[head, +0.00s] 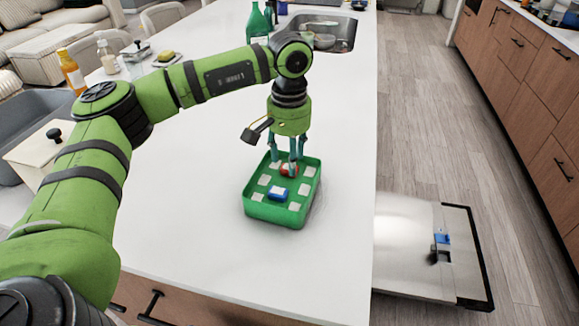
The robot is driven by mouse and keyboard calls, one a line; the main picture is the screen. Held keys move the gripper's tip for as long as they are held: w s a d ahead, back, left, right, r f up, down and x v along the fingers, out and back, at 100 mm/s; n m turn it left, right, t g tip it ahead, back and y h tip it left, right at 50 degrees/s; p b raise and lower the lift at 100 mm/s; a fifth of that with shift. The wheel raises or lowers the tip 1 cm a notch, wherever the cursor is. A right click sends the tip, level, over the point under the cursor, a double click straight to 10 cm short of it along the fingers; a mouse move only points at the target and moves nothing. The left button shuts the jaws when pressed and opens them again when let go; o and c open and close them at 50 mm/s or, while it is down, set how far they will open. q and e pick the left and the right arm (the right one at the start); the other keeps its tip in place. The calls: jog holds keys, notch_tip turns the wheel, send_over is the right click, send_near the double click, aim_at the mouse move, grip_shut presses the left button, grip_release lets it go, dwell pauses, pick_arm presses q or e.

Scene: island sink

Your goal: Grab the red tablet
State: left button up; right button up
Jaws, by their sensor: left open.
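A green tray (272,213) with several pale squares on its floor stands on the white counter. The red tablet (289,170) lies in the tray toward its back, with a small white patch showing on it. A blue and white tablet (277,193) lies nearer the front of the tray. My left gripper (290,165) points straight down into the tray, open, with its fingers around or just above the red tablet. The fingers partly hide the red tablet, and I cannot tell whether they touch it. My right gripper is not in view.
The white counter (185,230) is clear around the tray. A sink (325,38), green bottles (258,22) and a yellow sponge (166,56) are farther back. An orange bottle (71,72) stands at the left edge. Wooden drawers (520,85) line the right side.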

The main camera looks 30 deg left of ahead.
pick_arm(q)
jog(key=shift+f, duration=1.2)
jog(key=c, duration=0.7)
jog(key=shift+r, duration=0.15)
